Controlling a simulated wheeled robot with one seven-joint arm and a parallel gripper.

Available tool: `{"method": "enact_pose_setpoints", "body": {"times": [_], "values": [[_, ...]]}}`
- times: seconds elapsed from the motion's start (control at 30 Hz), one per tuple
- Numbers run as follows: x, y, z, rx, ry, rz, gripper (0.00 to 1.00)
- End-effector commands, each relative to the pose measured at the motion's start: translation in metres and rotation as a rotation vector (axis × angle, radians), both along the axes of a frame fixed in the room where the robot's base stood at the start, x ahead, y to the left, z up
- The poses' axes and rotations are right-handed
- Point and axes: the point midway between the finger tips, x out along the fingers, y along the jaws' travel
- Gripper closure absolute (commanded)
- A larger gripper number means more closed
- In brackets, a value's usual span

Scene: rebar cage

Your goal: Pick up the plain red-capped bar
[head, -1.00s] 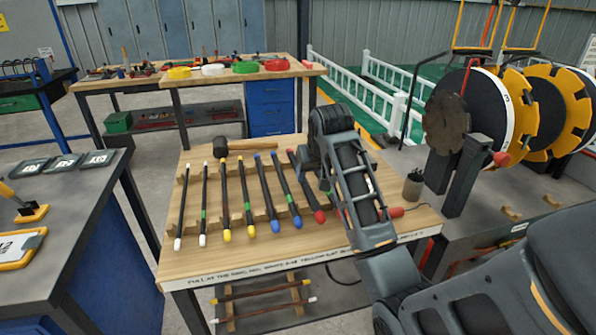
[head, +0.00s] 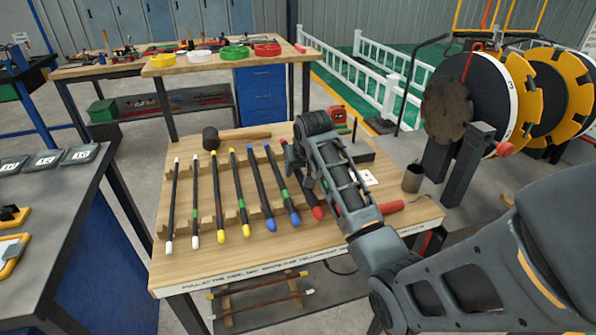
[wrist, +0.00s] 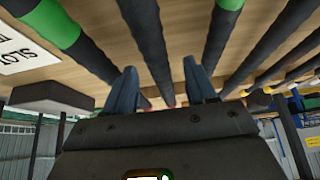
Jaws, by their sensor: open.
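The plain red-capped bar (head: 307,190) lies on the wooden bench, right of the blue-capped bars. Its red cap (head: 318,213) points to the front edge, and my arm hides part of its far length. In the wrist view a dark bar without a green band (wrist: 148,45) runs between the two fingers. My gripper (wrist: 160,88) is open around its line; no contact shows. Green-banded bars (wrist: 225,15) lie on either side of it. In the head view my gripper (head: 293,160) is low over the bar, partly hidden by my wrist.
Blue-capped (head: 261,190), yellow-capped (head: 241,195) and white-capped bars (head: 173,205) lie to the left on notched wooden rests. A mallet (head: 235,135) lies behind them. A red handle (head: 391,207) and a dark cup (head: 412,178) are at the right.

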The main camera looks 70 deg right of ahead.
Motion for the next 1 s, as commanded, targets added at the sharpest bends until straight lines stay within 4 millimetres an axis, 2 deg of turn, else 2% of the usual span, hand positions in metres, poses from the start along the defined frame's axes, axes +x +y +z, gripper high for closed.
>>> {"method": "enact_pose_setpoints", "body": {"times": [0.27, 0.83, 0.87, 1.0], "values": [[0.0012, -0.0016, -0.0035, -0.001, -0.001, 0.0, 0.44], [0.0012, -0.0014, -0.0032, 0.0, 0.0, 0.0, 0.97], [0.0012, -0.0014, -0.0032, 0.0, 0.0, 0.0, 1.0], [0.0013, -0.0013, -0.0032, 0.0, 0.0, 0.0, 1.0]]}}
